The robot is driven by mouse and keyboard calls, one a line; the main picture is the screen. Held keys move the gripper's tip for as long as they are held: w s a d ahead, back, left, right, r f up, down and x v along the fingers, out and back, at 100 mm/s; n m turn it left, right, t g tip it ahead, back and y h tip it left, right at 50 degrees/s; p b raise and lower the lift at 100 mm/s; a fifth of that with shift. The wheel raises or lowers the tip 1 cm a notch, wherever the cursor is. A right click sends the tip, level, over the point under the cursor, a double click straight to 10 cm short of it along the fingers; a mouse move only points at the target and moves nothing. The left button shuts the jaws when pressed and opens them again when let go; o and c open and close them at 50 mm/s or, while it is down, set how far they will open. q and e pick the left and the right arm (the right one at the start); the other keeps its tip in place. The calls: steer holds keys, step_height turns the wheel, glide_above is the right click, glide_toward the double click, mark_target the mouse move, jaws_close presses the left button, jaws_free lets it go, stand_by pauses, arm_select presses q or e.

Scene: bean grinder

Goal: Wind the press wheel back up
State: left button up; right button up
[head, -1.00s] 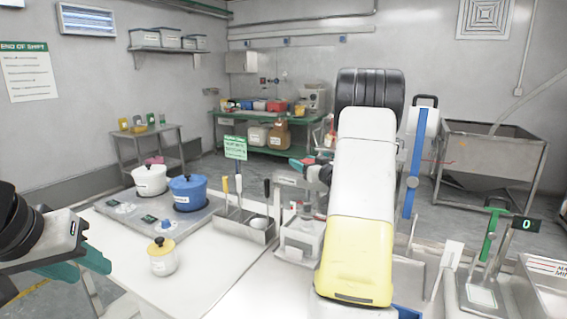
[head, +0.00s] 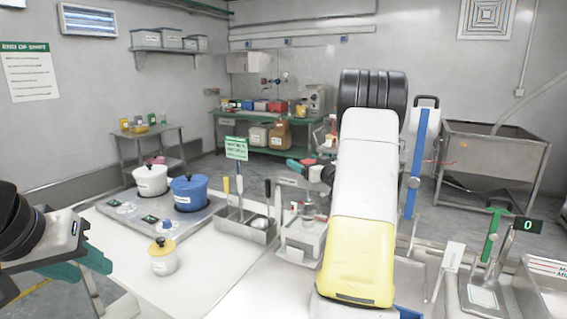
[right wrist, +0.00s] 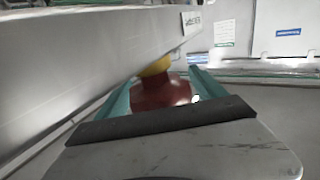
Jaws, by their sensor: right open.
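My right gripper (head: 306,164) is at the far end of my white and yellow arm, beyond the metal tray in the head view. In the right wrist view its teal fingers (right wrist: 162,92) are open, spread on either side of a dark red rounded part (right wrist: 165,92). A yellow piece (right wrist: 155,67) sits just behind that part. I cannot tell whether the fingers touch it, or whether it belongs to the press wheel. No wheel can be clearly made out; my right arm hides much of the middle. My left gripper (head: 82,267) is low at the left, away from everything; its jaw gap is unclear.
A blue pot (head: 188,193), a white pot (head: 150,181) and a yellow-lidded jar (head: 163,262) stand on the left worktop. A metal tray (head: 243,229) holds upright tools. A pale wall (right wrist: 85,70) runs close beside my right gripper. A blue-striped upright (head: 415,165) stands right of my arm.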

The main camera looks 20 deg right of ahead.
steer(key=s+d, duration=0.1)
steer(key=s, duration=0.6)
steer(key=shift+s+d, duration=0.15)
steer(key=shift+s, duration=0.2)
steer(key=s+a+r+m+g+h, duration=0.3)
steer(key=s+a+r+h, duration=0.15)
steer(key=a+r, duration=0.35)
steer(key=s+a+f+g+y, duration=0.1)
steer(key=s+a+g, duration=0.3)
steer(key=s+a, duration=0.6)
steer(key=s+a+f+n+g+y, duration=0.1)
steer(key=s+a+f+g, duration=0.3)
steer(key=s+a, duration=0.6)
steer(key=s+y, duration=0.1)
steer(key=s, duration=0.5)
steer(key=shift+s+a+f+n+g, duration=0.2)
steer(key=shift+s+a+n+g, duration=0.05)
steer(key=shift+n+g, duration=0.05)
